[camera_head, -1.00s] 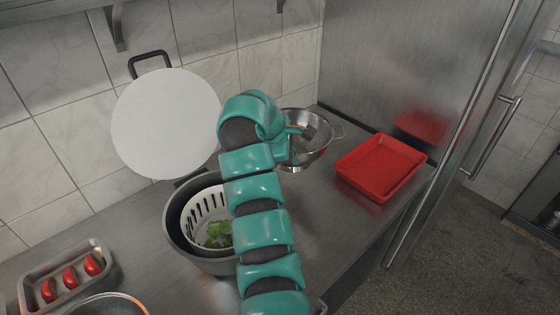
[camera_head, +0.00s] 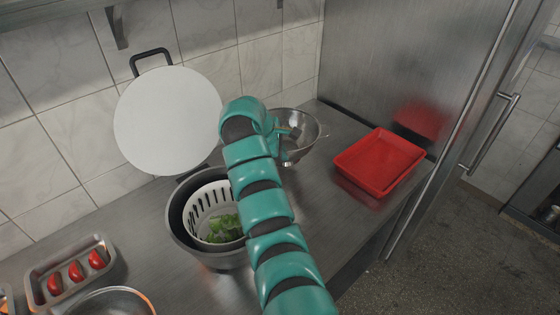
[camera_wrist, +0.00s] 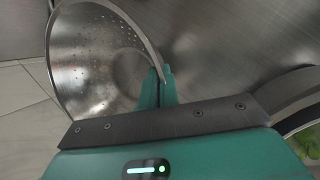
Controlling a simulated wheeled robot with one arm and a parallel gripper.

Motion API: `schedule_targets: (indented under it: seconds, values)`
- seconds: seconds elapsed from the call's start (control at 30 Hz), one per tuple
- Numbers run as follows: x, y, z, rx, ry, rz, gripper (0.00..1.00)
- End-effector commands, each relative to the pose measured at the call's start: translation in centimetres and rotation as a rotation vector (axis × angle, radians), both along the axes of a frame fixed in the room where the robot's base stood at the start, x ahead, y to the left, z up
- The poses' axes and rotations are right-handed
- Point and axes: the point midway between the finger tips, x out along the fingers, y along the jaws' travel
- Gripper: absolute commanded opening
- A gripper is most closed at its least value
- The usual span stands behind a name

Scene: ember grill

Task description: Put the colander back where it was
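The colander (camera_head: 305,127) is a shiny metal bowl with small holes, at the back of the counter near the steel panel. My arm partly hides it in the head view. In the wrist view the colander (camera_wrist: 90,65) fills the upper left, its bowl opening facing the camera. My gripper (camera_wrist: 158,80) has its two fingertips close together on either side of the colander's rim, shut on it. The gripper (camera_head: 290,135) also shows at the colander's left side in the head view. Whether the colander's base touches the counter cannot be told.
A dark pot (camera_head: 178,228) with a white basket (camera_head: 199,217) holding greens stands left of my arm. A red tray (camera_head: 345,172) sits right, near the counter edge. A metal tray (camera_head: 40,305) with tomatoes is front left.

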Motion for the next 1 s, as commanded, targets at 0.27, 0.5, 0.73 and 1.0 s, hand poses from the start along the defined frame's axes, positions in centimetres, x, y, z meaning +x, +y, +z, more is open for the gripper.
schedule_targets:
  seconds: [0.27, 0.5, 0.73, 1.0]
  values:
    - [1.1, 0.4, -1.5, -0.003, 0.005, -0.003, 0.00]
    - [1.4, 0.7, -1.9, 0.000, 0.001, -0.002, 0.00]
    - [1.5, 0.8, -4.1, -0.003, 0.004, 0.002, 0.00]
    - [1.6, 0.8, -5.3, -0.001, 0.002, -0.001, 0.00]
